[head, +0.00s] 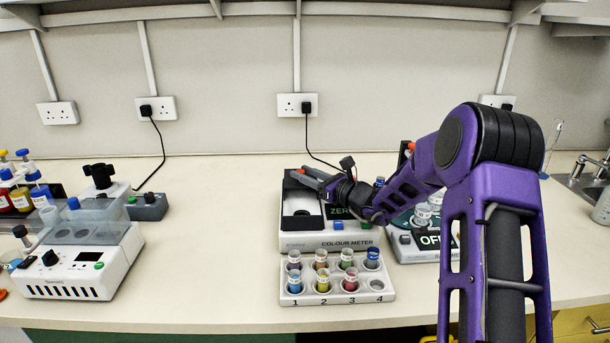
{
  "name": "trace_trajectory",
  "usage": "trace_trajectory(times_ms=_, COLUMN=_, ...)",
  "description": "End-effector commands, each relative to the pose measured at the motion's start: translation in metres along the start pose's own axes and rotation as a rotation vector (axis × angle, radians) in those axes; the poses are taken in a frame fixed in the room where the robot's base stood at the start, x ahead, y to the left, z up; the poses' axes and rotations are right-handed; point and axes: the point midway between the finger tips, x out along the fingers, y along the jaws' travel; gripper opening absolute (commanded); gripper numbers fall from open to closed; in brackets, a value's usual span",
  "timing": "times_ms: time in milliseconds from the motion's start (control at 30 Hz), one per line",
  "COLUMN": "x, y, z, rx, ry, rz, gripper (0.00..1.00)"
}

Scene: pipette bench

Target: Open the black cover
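The colour meter (300,241) is a white box in the middle of the bench, labelled "COLOUR METER". Its black cover (289,187) shows as a dark part at the left of its top, with a pale area framed in black in front. Whether the cover stands raised or lies flat, I cannot tell. My gripper (304,177) reaches in from the right, with its fingers over the back of this dark part. I cannot tell whether they touch it. The finger gap is too small to read. My wrist partly hides the meter's green "ZER…" display (339,213).
A white rack (337,292) of capped coloured vials, numbered 1 to 4, stands in front of the meter. A device reading "OFF" (429,240) stands to the right, partly behind my arm. A white instrument (75,270) is at the left. The bench (215,230) between is clear.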

Motion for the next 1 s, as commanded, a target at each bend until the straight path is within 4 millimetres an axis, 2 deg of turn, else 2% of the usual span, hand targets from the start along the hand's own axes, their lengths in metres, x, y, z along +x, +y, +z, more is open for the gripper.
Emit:
trace_trajectory(times_ms=33, x=0.000, y=0.000, z=0.000, rx=0.000, ry=0.000, rz=0.000, gripper=0.49)
trace_trajectory(times_ms=100, x=0.000, y=0.000, z=0.000, rx=0.000, ry=0.000, rz=0.000, gripper=0.62)
trace_trajectory(times_ms=400, x=-0.001, y=0.000, z=0.000, rx=-0.001, ry=-0.001, rz=0.000, gripper=0.62)
trace_trajectory(times_ms=533, x=-0.010, y=-0.001, z=0.001, rx=-0.002, ry=0.000, rz=-0.002, gripper=0.62)
trace_trajectory(times_ms=667, x=-0.033, y=-0.001, z=0.001, rx=-0.001, ry=0.001, rz=-0.003, gripper=0.62)
trace_trajectory(times_ms=1000, x=-0.117, y=-0.001, z=0.001, rx=0.000, ry=0.001, rz=-0.004, gripper=0.62)
